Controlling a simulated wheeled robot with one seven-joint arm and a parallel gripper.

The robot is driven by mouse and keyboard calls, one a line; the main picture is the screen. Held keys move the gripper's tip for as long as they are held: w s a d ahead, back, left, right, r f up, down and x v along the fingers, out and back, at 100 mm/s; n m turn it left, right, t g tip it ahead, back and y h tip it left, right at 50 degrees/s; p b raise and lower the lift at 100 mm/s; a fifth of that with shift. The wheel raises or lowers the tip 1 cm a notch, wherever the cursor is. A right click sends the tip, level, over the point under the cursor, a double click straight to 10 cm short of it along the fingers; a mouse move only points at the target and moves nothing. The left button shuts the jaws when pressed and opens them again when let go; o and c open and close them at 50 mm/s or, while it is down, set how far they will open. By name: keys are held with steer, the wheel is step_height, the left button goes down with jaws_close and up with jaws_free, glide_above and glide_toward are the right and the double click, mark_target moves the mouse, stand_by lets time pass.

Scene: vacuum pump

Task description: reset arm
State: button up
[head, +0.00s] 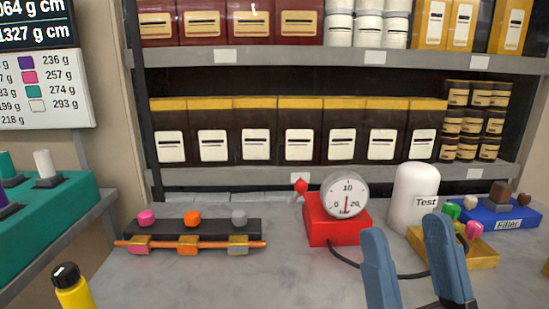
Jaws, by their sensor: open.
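My gripper (412,262) shows at the bottom right in the head view. Its two blue fingers are apart, with nothing seen between them. Behind the fingers is a red vacuum pump (319,232) with a round dial gauge (346,194) and a red knob (300,186). A black hose (343,260) runs from the pump to the right and passes behind the fingers. A white dome-topped chamber (413,190) labelled "Test" stands right of the gauge. The rest of my arm is out of view.
A yellow block (481,250) with coloured knobs lies behind the right finger. A blue "Filler" tray (520,216) is at the far right. A black rack (215,228) holds coloured knobs at left. A yellow bottle (72,286) stands front left. Bare counter (240,285) lies centre front.

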steer(key=s+d+f+m+g+h+p, duration=0.2)
steer(key=s+d+f+m+g+h, duration=0.2)
steer(key=s+f+m+g+h, duration=0.55)
steer(key=s+d+f+n+g, duration=0.2)
steer(key=s+f, duration=0.3)
steer(key=s, duration=0.3)
steer(key=s+d+f+n+g+p, duration=0.1)
steer(key=s+d+f+n+g, duration=0.1)
steer(key=s, duration=0.5)
step_height(320, 180, down, 4)
steer(key=shift+s+d+r+n+y, duration=0.25)
steer(key=shift+s+d+n+y, duration=0.2)
steer(key=shift+d, duration=0.55)
steer(key=shift+d, duration=0.15)
